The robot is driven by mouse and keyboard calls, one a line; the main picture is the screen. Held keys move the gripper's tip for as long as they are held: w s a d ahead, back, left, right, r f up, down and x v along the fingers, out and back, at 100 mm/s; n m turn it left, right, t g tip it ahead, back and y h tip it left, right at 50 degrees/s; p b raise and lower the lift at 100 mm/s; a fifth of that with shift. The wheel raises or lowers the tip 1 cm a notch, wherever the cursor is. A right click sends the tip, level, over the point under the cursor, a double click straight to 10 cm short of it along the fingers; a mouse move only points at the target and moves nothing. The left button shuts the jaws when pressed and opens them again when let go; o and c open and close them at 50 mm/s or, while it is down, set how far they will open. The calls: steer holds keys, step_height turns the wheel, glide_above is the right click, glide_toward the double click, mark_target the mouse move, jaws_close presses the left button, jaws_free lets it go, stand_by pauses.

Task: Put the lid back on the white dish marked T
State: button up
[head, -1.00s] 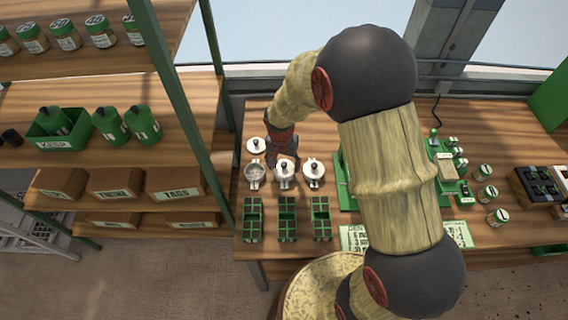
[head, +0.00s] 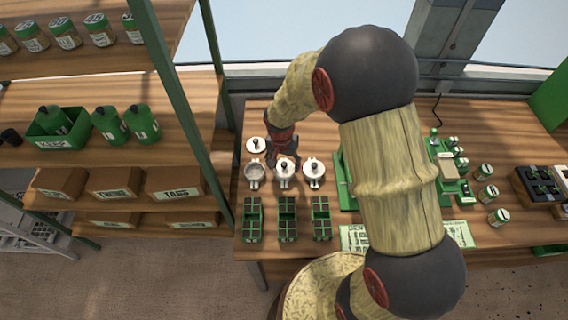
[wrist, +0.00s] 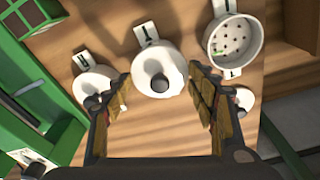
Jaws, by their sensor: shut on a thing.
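Three white dishes stand in a row. The left dish (head: 254,174) is uncovered, with a perforated inside that shows in the wrist view (wrist: 233,40). The middle dish (head: 285,180) and right dish (head: 314,181) have lids with black knobs. A loose white lid (head: 256,146) lies behind the uncovered dish, partly hidden by a finger in the wrist view (wrist: 244,99). My gripper (head: 284,160) is over the middle dish. Its fingers (wrist: 160,72) stand apart at either side of the middle dish's lid (wrist: 150,60); contact is not clearly visible.
Green seed trays (head: 287,222) stand in front of the dishes. A green shelf post (head: 205,130) rises at the left. A green device (head: 345,185) and several jars (head: 486,194) are to the right. Bare wood lies around the loose lid.

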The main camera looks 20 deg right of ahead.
steer(key=o, duration=0.9)
steer(key=o, duration=0.5)
steer(key=shift+c, duration=0.2)
steer(key=shift+o, duration=0.7)
steer(key=shift+r, duration=0.1)
steer(key=shift+r+p, duration=2.2)
steer(key=shift+r, duration=1.25)
steer(key=shift+c, duration=1.4)
